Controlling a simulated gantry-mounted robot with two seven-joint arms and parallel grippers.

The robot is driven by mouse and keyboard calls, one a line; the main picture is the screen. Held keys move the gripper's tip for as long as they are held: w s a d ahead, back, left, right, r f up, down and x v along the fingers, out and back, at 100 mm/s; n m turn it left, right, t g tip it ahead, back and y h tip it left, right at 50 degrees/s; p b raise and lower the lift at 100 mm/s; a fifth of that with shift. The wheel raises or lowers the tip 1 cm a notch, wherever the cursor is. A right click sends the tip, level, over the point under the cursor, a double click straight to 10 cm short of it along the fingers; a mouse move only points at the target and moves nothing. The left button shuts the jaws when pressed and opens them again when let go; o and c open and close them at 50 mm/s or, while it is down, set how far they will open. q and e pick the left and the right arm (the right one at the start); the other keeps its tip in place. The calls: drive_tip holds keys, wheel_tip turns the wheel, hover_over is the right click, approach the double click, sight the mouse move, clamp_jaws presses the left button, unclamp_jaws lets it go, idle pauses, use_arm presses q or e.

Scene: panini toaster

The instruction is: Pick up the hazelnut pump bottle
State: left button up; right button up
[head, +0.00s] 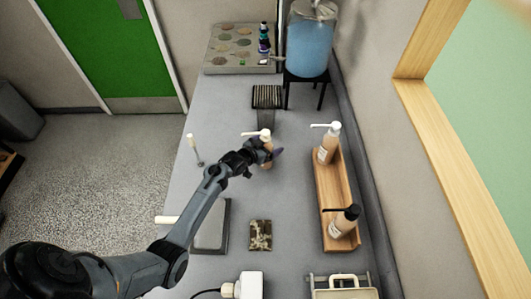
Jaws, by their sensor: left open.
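A tan pump bottle (267,161) with a white pump head stands upright on the grey counter, near its middle. My left gripper (272,151) is open at this bottle and hides part of its body. I cannot tell whether the fingers touch it. Two more pump bottles stand in a wooden tray on the right: one with a white pump (326,152) at the far end and one with a black pump (343,224) at the near end. The labels are too small to read, so I cannot tell which bottle is hazelnut. My right gripper is out of view.
The wooden tray (329,184) runs along the wall side. A dark striped container (266,104) stands behind the middle bottle, with a blue dispenser (308,45) on a black stand farther back. A patterned packet (260,235) lies in front. Bare counter lies between packet and bottle.

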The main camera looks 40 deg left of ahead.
use_arm(q)
drive_tip(key=c, duration=1.4)
drive_tip(key=shift+r, duration=0.1)
drive_tip(key=shift+c, duration=0.6)
